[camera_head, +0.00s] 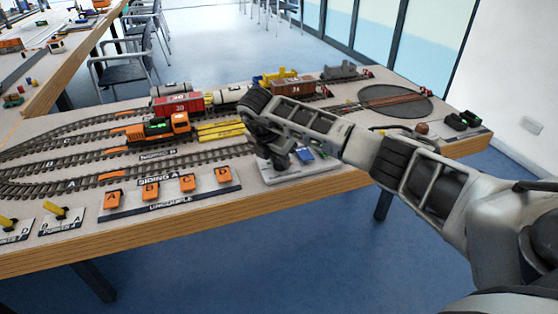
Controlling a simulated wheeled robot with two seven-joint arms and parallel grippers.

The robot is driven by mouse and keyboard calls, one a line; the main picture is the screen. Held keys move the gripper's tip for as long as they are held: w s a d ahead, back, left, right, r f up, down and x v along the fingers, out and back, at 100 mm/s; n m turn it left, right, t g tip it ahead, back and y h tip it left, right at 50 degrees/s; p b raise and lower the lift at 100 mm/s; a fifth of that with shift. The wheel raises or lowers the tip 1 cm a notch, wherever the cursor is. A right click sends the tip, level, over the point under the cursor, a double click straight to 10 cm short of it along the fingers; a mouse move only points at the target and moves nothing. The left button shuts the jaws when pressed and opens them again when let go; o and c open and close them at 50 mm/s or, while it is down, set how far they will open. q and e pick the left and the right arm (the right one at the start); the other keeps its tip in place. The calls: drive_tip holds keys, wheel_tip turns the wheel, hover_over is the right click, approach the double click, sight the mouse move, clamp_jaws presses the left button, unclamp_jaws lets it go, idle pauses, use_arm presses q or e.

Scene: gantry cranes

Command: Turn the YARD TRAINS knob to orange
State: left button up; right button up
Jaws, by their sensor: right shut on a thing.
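My right gripper (281,158) reaches down over a light grey panel (302,172) at the table's front edge, right of the orange lettered buttons. It is shut on a knob there, which the fingers and wrist hide. The knob's pointer, colour marks and label cannot be read. A small blue part (306,154) shows on the panel just right of the fingers. My left gripper is not in view.
Orange buttons (186,183) stand on a board at the front edge. Yellow levers (60,212) are at the far left. An orange locomotive (167,129), a red wagon (178,105) and a brown wagon (293,87) stand on the tracks. A round turntable (394,100) lies at the right.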

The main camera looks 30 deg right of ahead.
drive_tip(key=shift+w+m+g+b, duration=0.1)
drive_tip(key=shift+m+g+b, duration=0.25)
drive_tip(key=shift+m, duration=0.95)
drive_tip(key=o, duration=1)
drive_tip(key=shift+c, duration=0.2)
drive_tip(key=shift+g, duration=0.25)
drive_tip(key=shift+r, duration=0.1)
drive_tip(key=p+v, duration=0.1)
drive_tip(key=v, duration=1.4)
drive_tip(key=shift+a+r+p, duration=0.25)
drive_tip(key=shift+r+p, duration=0.1)
